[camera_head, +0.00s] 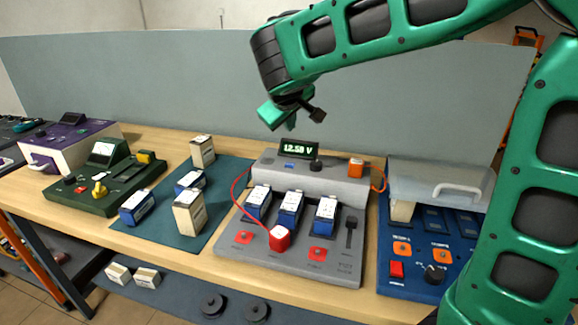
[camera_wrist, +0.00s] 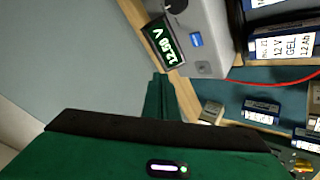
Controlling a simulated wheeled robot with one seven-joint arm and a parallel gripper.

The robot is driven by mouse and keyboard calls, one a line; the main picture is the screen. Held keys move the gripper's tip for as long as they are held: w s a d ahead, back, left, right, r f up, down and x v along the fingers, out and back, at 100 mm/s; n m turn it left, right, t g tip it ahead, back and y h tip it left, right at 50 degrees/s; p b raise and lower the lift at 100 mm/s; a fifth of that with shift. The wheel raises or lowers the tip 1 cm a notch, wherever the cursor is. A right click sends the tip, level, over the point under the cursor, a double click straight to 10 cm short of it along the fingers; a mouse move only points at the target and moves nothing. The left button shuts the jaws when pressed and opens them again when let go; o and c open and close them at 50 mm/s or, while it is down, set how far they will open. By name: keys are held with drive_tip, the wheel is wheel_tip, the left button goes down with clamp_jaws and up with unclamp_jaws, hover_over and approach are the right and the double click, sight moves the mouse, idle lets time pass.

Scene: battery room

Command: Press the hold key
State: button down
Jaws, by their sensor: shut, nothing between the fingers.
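The grey tester (camera_head: 350,183) stands on the bench, with a lit display (camera_head: 299,149) reading 12.50 V. A small blue key (camera_head: 290,165) sits on its top panel below the display; I cannot read its label. The wrist view shows the display (camera_wrist: 164,42) and the blue key (camera_wrist: 196,40) beside it. A black knob (camera_head: 316,165) is right of the key. My green gripper (camera_head: 291,125) is shut and empty, above and behind the display, apart from the tester. Its closed fingers (camera_wrist: 157,97) point toward the bench in the wrist view.
Three blue batteries (camera_head: 291,207) sit in the tester, with a red clamp (camera_head: 279,238) and red cable in front. A blue charger (camera_head: 425,272) with a clear lid (camera_head: 437,182) stands right. More batteries lie on the teal mat (camera_head: 165,238). A grey partition (camera_head: 170,85) rises behind.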

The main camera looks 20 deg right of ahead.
drive_tip(key=shift+f, duration=0.1)
drive_tip(key=shift+f, duration=4.35)
drive_tip(key=shift+f, duration=0.15)
drive_tip(key=shift+f, duration=0.2)
drive_tip(key=shift+s+f, duration=0.1)
drive_tip(key=shift+f, duration=0.25)
drive_tip(key=shift+r, duration=0.8)
drive_tip(key=shift+r, duration=2.5)
